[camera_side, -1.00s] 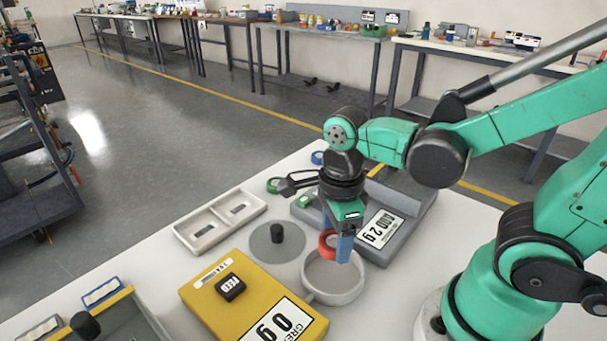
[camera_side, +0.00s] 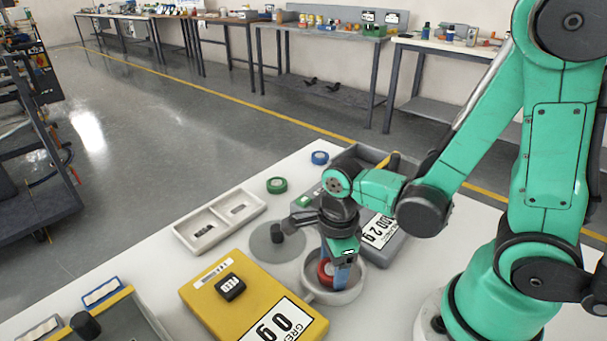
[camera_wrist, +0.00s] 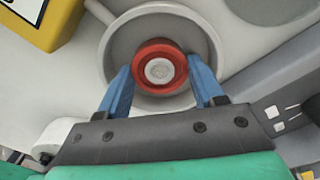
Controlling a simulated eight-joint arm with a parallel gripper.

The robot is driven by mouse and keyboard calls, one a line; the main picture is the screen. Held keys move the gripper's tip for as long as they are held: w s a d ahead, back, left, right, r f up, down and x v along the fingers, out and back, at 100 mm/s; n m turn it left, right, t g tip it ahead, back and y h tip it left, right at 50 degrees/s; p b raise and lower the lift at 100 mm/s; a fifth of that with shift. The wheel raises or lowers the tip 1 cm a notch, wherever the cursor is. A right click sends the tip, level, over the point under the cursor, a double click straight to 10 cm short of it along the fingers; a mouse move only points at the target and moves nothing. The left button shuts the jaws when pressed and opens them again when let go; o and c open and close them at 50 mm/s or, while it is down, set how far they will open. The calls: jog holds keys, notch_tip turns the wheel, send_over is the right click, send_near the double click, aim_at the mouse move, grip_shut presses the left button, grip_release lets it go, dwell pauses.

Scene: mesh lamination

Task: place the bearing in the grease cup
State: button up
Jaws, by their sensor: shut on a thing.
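The bearing is a red ring with a pale centre (camera_wrist: 159,67). It also shows in the side view (camera_side: 325,272), partly hidden by a finger. My gripper (camera_wrist: 160,78) is shut on the bearing, with a blue finger on each side of it; in the side view my gripper (camera_side: 338,272) points down into the cup. The grease cup (camera_wrist: 112,30) is a round, pale grey cup that surrounds the bearing in the wrist view. In the side view the cup (camera_side: 351,291) stands on the white table, and the bearing is within its rim. I cannot tell whether the bearing touches the cup floor.
A yellow scale (camera_side: 222,312) reading 0 g stands left of the cup. A grey scale (camera_side: 392,246) stands behind it. A round grey disc with a black knob (camera_side: 277,232), a two-compartment white tray (camera_side: 205,238), and green (camera_side: 277,185) and blue (camera_side: 320,157) rings lie further back.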

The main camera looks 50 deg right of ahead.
aim_at(328, 260)
jog(key=o, duration=1)
jog(key=shift+r, duration=0.1)
notch_tip(328, 260, up, 12)
jog(key=w+n+t, duration=0.1)
jog(key=n+t, duration=0.1)
jog(key=n, duration=0.6)
jog(key=w+d+n+t, duration=0.1)
jog(key=w+n+t, duration=0.1)
jog(key=n, duration=0.6)
jog(key=w+d+n+t, duration=0.1)
jog(key=n+t, duration=0.2)
jog(key=n, duration=0.5)
jog(key=shift+w+d+r+n, duration=0.2)
jog(key=shift+w+n, duration=0.15)
jog(key=shift+n, duration=0.05)
